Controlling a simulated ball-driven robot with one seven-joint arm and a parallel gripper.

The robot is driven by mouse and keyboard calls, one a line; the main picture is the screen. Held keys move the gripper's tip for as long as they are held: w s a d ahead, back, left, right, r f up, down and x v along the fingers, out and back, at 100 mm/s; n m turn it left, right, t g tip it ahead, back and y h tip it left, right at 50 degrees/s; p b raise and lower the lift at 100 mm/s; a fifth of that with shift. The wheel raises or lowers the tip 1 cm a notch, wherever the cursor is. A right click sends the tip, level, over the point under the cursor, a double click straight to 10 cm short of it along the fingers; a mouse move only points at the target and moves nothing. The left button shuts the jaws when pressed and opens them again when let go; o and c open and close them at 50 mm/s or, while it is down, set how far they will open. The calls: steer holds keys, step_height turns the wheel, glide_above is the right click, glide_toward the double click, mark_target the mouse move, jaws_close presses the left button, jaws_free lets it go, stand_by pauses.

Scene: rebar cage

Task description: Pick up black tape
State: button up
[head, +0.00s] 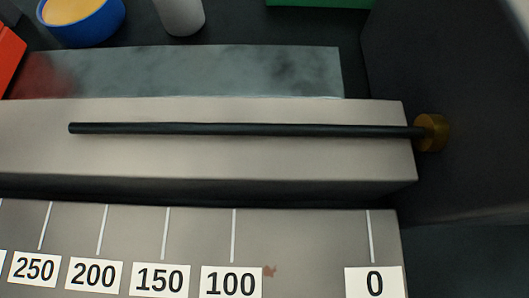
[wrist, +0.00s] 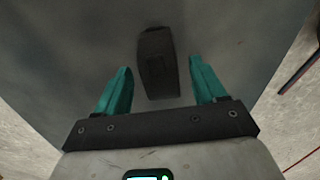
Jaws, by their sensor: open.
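In the wrist view, a small black block-like object (wrist: 157,48), which may be the black tape, lies on a dark grey surface (wrist: 75,45). My gripper (wrist: 159,68) is open, with its two teal fingers on either side of this object. There is a gap between each finger and the object. I cannot tell how far above the surface the fingers are. The head view does not show my gripper, and I make out no tape there.
In the head view, a black rod (head: 250,129) with a brass end (head: 432,132) lies along a pale ledge (head: 200,165). Number labels (head: 160,278) line the front strip. A blue bowl (head: 80,28), a grey cylinder (head: 181,15) and a green object (head: 320,3) stand behind.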

step_height(320, 180, down, 2)
steer(key=shift+f+b, duration=0.1)
steer(key=shift+b, duration=0.2)
steer(key=shift+c, duration=0.4)
steer(key=c, duration=1.1)
steer(key=shift+c, duration=0.3)
